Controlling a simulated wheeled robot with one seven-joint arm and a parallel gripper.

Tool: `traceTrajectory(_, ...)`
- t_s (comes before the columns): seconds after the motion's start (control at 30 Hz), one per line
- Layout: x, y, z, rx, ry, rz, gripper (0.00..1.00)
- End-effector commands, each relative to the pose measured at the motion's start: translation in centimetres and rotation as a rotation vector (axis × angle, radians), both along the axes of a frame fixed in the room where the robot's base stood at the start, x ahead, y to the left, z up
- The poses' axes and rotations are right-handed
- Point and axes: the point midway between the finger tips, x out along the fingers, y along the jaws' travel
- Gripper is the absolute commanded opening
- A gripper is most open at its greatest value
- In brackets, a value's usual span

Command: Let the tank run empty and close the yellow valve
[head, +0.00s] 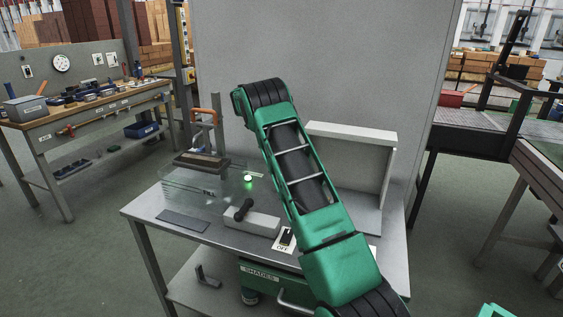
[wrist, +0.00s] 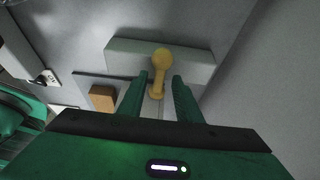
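The yellow valve (wrist: 162,58) shows in the wrist view as a round-ended handle in front of a pale grey block (wrist: 124,52). My gripper (wrist: 160,78) is open, its two green fingers apart on either side of the handle's lower part. Whether either finger touches it I cannot tell. In the head view my arm hides the valve and the gripper. A clear tank (head: 182,187) marked FILL stands at the left of the grey table (head: 150,208); its liquid level is hard to make out. A green light (head: 248,178) glows beside it.
A grey block with a black handle (head: 242,210) stands in front of the light. An OFF switch (head: 286,238) lies right of it. A white open-sided box (head: 376,160) stands behind my arm. A drawer marked SHADES (head: 262,273) is under the tabletop. A brown block (wrist: 102,98) shows in the wrist view.

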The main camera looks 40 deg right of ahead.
Motion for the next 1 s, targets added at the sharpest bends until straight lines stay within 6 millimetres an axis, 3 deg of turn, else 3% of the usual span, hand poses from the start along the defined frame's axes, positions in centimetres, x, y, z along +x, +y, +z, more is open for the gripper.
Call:
traceTrajectory(0.27, 0.6, 0.2, 1.5, 0.0, 0.001, -0.001, 0.31)
traceTrajectory(0.7, 3.3, 1.6, 8.3, -0.002, -0.001, 0.001, 0.31)
traceTrajectory(1.0, 3.8, 2.0, 9.9, 0.0, 0.003, 0.001, 0.31)
